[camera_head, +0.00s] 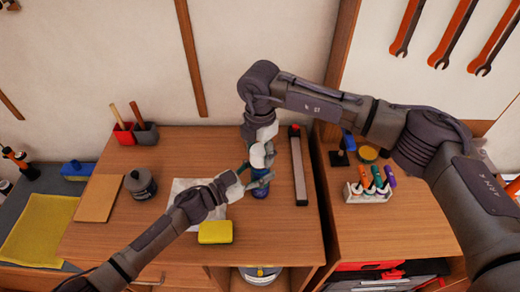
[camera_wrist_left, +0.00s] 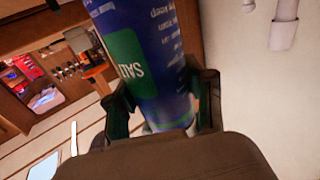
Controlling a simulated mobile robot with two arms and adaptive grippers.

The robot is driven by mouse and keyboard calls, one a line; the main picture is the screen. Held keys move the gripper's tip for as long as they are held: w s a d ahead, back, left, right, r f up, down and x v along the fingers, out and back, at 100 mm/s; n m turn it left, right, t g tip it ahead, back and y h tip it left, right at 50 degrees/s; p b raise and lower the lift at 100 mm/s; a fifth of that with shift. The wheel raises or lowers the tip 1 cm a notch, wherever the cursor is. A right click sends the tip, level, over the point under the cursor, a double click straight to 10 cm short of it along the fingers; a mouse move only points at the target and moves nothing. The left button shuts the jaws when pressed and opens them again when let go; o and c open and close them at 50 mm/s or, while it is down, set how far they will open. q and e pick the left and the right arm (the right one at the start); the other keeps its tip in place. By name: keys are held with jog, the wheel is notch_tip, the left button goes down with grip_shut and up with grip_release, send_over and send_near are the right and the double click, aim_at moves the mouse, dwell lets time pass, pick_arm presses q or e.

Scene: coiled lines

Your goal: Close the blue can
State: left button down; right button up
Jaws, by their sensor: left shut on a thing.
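The blue can (camera_head: 260,192) stands upright above the right part of the brown worktop. In the left wrist view the can (camera_wrist_left: 150,50) fills the middle, with a green label. My left gripper (camera_head: 253,175) reaches in from the left and is shut around the can; its two fingers (camera_wrist_left: 162,105) lie on either side. A white rounded piece (camera_head: 257,156) shows directly above the can. My right gripper (camera_head: 264,152) points down from above, right by the white piece. Its fingertips are small and overlapped, so I cannot tell whether they hold it.
A yellow block (camera_head: 215,232) and a pale sheet (camera_head: 180,188) lie left of the can. A grey pot (camera_head: 140,184) stands further left. A rack of coloured pens (camera_head: 370,190) is on the right cabinet.

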jog(key=o, duration=0.5)
jog(key=shift+r, duration=0.1)
notch_tip(320, 180, up, 12)
dwell(0.4)
pick_arm(q)
jog(key=shift+c, duration=1.6)
grip_release()
jog(key=v, duration=1.2)
